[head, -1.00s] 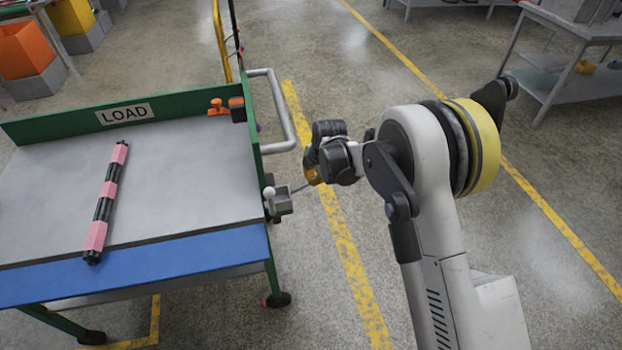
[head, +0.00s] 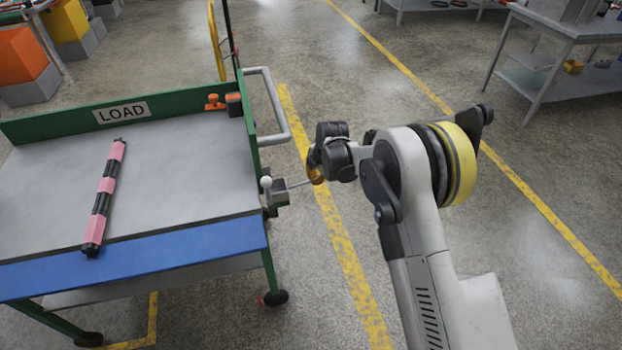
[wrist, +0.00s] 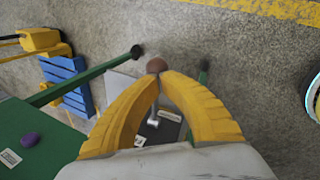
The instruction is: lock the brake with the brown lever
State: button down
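The brown lever's rod (head: 299,184) sticks out from a small grey bracket (head: 279,197) on the right side of the green cart. Its round brown knob (wrist: 157,65) shows at the fingertips in the wrist view. My gripper (head: 315,174) is at the rod's outer end in the head view. In the wrist view the yellow fingers of my gripper (wrist: 159,77) meet close together at the knob and appear shut on it. The fingers partly hide the rod. A white ball knob (head: 266,182) stands beside the bracket.
The cart (head: 200,180) has a LOAD sign (head: 122,112), a pink-and-black bar (head: 105,196) on its deck and an orange handle (head: 214,102) at the back. A grey rail (head: 275,105) juts out right. Open floor lies right of the cart; a grey table (head: 560,60) stands farther off.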

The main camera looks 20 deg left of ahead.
jog(key=f, duration=0.1)
jog(key=f+b, duration=0.1)
jog(key=f, duration=0.2)
jog(key=shift+w+d+f+b, duration=0.2)
jog(key=shift+w+d+b, duration=0.1)
jog(key=shift+d+b, duration=0.1)
jog(key=shift+s+a+f+b, duration=0.15)
jog(key=shift+f+b, duration=0.25)
jog(key=shift+f, duration=1.4)
